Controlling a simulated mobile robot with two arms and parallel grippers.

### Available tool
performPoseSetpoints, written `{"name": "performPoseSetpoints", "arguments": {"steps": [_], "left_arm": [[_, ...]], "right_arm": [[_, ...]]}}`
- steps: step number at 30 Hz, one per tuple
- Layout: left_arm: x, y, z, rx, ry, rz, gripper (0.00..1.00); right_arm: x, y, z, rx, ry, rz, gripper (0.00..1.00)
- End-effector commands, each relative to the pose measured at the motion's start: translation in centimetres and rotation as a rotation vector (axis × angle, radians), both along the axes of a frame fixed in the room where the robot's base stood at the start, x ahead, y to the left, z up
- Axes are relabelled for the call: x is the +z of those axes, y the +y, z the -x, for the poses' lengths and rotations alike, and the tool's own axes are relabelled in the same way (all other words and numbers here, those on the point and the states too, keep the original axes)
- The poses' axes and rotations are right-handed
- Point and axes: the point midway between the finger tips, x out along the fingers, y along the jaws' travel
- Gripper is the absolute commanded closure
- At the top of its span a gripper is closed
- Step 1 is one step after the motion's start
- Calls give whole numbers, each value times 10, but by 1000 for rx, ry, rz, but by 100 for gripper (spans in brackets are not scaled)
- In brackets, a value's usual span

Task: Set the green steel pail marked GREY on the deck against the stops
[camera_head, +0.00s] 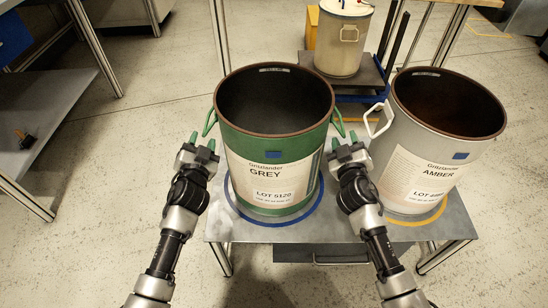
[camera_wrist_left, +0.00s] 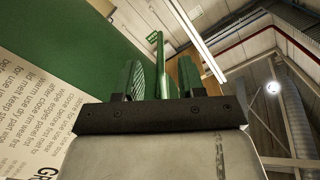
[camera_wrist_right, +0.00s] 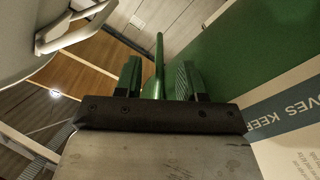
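The green steel pail (camera_head: 275,150) marked GREY stands upright and open-topped on the near table, inside a blue ring. Its wire handles stick out at left (camera_head: 208,122) and right (camera_head: 338,124). My left gripper (camera_head: 202,141) is open beside the left handle; in the left wrist view the green handle bar (camera_wrist_left: 160,60) shows between the fingers, with gaps. My right gripper (camera_head: 344,141) is open at the right handle; its bar (camera_wrist_right: 159,62) shows between the fingers in the right wrist view. A dark deck (camera_head: 318,67) behind carries a cream container; I cannot clearly pick out the stops.
A white pail (camera_head: 425,150) marked AMBER stands close on the right, on a yellow ring. The cream lidded container (camera_head: 342,40) stands behind, with dark uprights (camera_head: 397,40) beside it. A grey bench (camera_head: 50,110) is at left. Open floor (camera_head: 150,90) lies between.

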Motion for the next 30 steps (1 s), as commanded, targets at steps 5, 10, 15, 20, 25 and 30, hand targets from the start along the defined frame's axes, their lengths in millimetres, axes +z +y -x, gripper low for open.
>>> {"name": "performPoseSetpoints", "arguments": {"steps": [5, 10, 15, 20, 25, 30], "left_arm": [[0, 0, -24, 1, 0, 0, 61], [0, 0, -34, 1, 1, 0, 61], [0, 0, -35, 0, 0, 1, 61], [0, 0, -35, 1, 1, 1, 65], [0, 0, -34, 1, 1, 1, 92], [0, 0, -35, 1, 1, 1, 100]], "right_arm": [[1, 0, -24, -1, -1, 0, 60], [0, 0, -34, 0, 0, 0, 60], [0, 0, -35, 1, 1, -1, 60], [0, 0, -35, 1, 1, -1, 65], [0, 0, -35, 0, 0, 0, 91], [0, 0, -34, 0, 0, -1, 100]]}}
